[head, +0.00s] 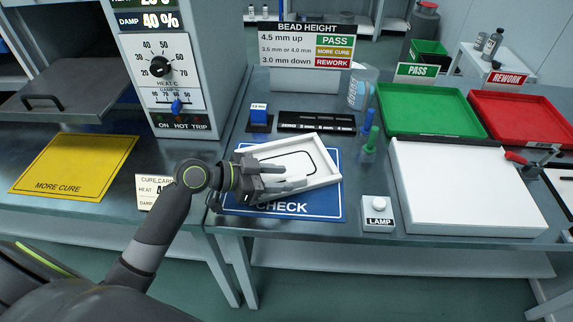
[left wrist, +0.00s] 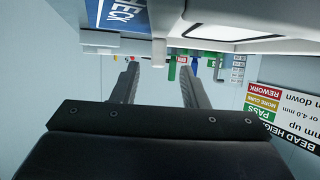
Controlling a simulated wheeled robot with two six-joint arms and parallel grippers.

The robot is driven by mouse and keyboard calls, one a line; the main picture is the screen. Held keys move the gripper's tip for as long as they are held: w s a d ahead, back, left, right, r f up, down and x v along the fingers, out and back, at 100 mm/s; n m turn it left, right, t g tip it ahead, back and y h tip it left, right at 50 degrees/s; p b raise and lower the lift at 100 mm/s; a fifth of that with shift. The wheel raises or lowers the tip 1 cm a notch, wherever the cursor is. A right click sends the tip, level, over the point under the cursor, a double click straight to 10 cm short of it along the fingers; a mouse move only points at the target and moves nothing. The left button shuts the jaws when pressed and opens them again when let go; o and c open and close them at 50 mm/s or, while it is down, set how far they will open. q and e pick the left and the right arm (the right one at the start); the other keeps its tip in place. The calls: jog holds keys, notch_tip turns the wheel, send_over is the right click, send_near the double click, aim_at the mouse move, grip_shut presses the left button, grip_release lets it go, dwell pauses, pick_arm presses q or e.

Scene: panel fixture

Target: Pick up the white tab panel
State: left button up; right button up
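The white tab panel (head: 312,167) lies tilted in the picture on the blue CHECK mat (head: 325,205); it is a shallow white tray with a raised rim and a dark bead line. My left gripper (head: 285,178) is over its left end in the head view and hides part of it. In the left wrist view the panel (left wrist: 265,35) shows at the top, with a small pale tab (left wrist: 158,52) beyond and between the fingertips. My left gripper (left wrist: 158,75) is open, with a clear gap between its fingers. I cannot tell whether it touches the panel. My right gripper is not visible.
A lamp button box (head: 378,214) and a large white block (head: 460,188) stand to the right. Green PASS (head: 432,133) and red REWORK (head: 521,142) trays are behind. A yellow MORE CURE mat (head: 75,163) lies left.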

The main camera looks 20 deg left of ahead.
aim_at(294, 178)
pick_arm(q)
jog(key=shift+x, duration=1.65)
jog(key=shift+s+d+r, duration=0.1)
grip_shut()
